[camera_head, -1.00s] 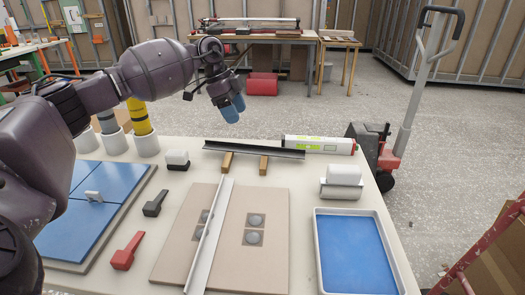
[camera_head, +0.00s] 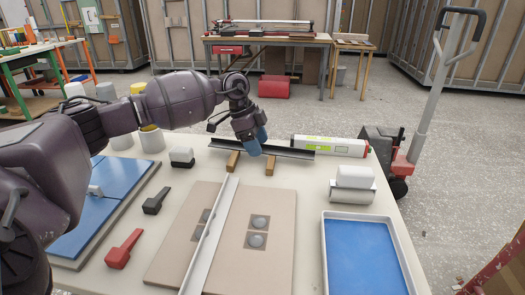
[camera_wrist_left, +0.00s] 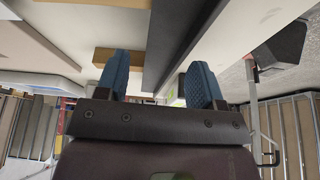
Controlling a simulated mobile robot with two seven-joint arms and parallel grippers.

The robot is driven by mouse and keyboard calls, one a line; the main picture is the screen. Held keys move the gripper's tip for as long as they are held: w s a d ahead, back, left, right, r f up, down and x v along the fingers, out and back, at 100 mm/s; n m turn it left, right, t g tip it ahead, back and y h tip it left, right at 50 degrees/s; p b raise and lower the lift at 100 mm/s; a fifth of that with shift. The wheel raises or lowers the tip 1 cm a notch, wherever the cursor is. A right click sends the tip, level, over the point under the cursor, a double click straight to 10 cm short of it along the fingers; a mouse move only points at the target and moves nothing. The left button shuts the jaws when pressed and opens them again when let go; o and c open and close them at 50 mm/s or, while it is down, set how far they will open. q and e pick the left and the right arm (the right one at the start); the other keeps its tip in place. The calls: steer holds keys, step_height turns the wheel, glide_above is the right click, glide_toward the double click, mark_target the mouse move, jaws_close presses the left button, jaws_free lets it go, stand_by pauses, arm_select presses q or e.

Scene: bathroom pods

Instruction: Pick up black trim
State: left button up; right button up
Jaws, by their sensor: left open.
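The black trim (camera_head: 293,152) is a long dark strip lying across two small wooden blocks, the left block (camera_head: 233,160) and the right block (camera_head: 270,165), near the far edge of the table. My left gripper (camera_head: 252,143) has blue fingertips and is at the middle of the trim, pointing down. In the left wrist view the gripper (camera_wrist_left: 158,75) is open, and the black trim (camera_wrist_left: 182,35) runs in the gap between its fingers. I cannot tell whether a finger touches it. My right gripper is not in view.
A white tube (camera_head: 330,146) lies just right of the trim. A white roll on a holder (camera_head: 353,184) and a blue tray (camera_head: 323,250) are at the right. A pale metal strip (camera_head: 210,236) lies on a beige board (camera_head: 275,270).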

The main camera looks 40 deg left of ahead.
arm_select(q)
steer(key=shift+r, duration=0.15)
steer(key=shift+c, duration=0.5)
steer(key=c, duration=0.9)
